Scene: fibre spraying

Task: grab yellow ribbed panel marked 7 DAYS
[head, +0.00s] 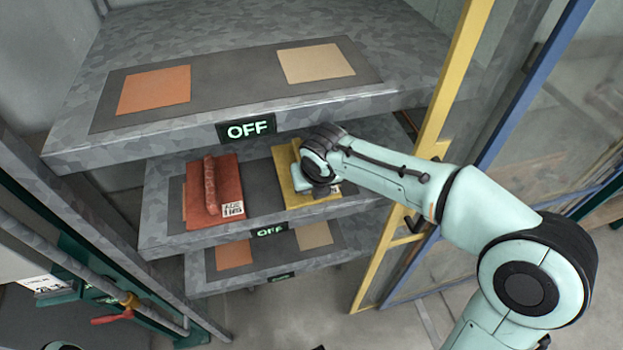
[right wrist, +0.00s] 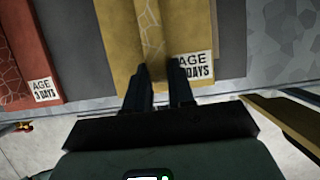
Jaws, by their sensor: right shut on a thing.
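The yellow ribbed panel (head: 285,172) lies on the right part of the middle shelf, partly covered by my right arm. In the right wrist view the panel (right wrist: 122,40) has a raised rib running away from my gripper. Its white label (right wrist: 195,67) reads AGE and DAYS, with the digit partly hidden by a finger. My right gripper (right wrist: 158,82) is shut on the rib near the panel's front edge. In the head view the right gripper (head: 312,186) is over the panel, with its fingertips hidden. My left gripper is not in view.
A red ribbed panel (head: 203,195) with a white label lies left of the yellow one. The upper shelf (head: 225,75), with an OFF sign, overhangs the middle shelf. A yellow door post (head: 440,110) and a blue-framed glass door (head: 520,90) stand right, close to my arm.

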